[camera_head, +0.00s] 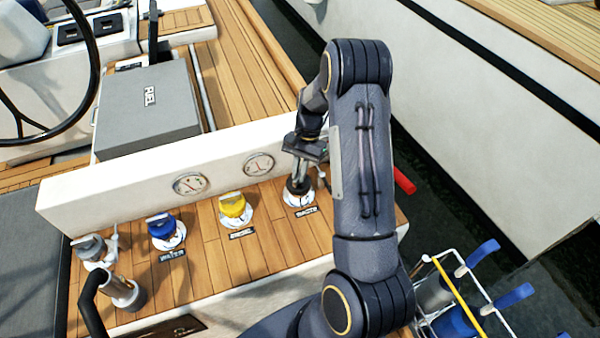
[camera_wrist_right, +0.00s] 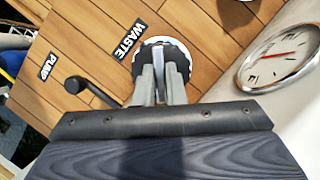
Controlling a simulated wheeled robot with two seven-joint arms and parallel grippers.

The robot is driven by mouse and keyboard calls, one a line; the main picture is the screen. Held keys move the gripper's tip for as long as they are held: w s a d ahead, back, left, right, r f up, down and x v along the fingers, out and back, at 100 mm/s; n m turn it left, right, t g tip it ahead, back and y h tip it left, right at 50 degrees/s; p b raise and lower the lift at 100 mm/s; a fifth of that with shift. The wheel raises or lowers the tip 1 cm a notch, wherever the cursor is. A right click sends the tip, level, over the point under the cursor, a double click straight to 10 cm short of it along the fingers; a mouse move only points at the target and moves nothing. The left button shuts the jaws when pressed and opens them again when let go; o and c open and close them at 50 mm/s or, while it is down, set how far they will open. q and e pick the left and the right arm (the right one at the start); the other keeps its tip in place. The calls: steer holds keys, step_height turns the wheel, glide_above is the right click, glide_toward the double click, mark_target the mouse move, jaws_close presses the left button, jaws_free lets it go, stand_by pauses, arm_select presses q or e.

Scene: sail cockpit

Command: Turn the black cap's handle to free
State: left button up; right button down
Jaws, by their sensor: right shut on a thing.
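The black cap (camera_head: 299,187) sits in a white ring on the wooden deck ledge, at the right end of a row of caps. My right gripper (camera_head: 298,172) reaches down onto it from above, with its fingers shut on the cap's handle. In the right wrist view the fingers (camera_wrist_right: 161,88) point at the cap, with a thin grey upright piece between them. They hide most of the cap; part of its white ring (camera_wrist_right: 186,53) and the WASTE label (camera_wrist_right: 129,38) show. My left gripper is not in view.
A yellow cap (camera_head: 232,205) and a blue cap (camera_head: 161,226) stand to the left. Two gauges (camera_head: 258,164) are set in the white wall just behind. A red handle (camera_head: 404,181) sticks out on the right. A black crank handle (camera_wrist_right: 92,91) shows in the wrist view.

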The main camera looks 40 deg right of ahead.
steer(key=n, duration=0.2)
steer(key=n+g+h+b, duration=0.1)
steer(key=n, duration=0.1)
steer(key=shift+w+a+n, duration=0.15)
steer(key=shift+n, duration=0.25)
steer(key=shift+n+g+h+b, duration=0.2)
steer(key=shift+n+g+h, duration=0.15)
steer(key=shift+n, duration=0.75)
steer(key=shift+n+g+h+b, duration=0.2)
steer(key=shift+n+h, duration=0.25)
steer(key=shift+n, duration=0.65)
steer(key=c, duration=1.5)
jaws_free()
steer(key=a+v, duration=0.1)
steer(key=v, duration=0.6)
steer(key=shift+w+d+r+b, duration=0.25)
steer(key=shift+d+r+b, duration=0.1)
steer(key=shift+d, duration=0.1)
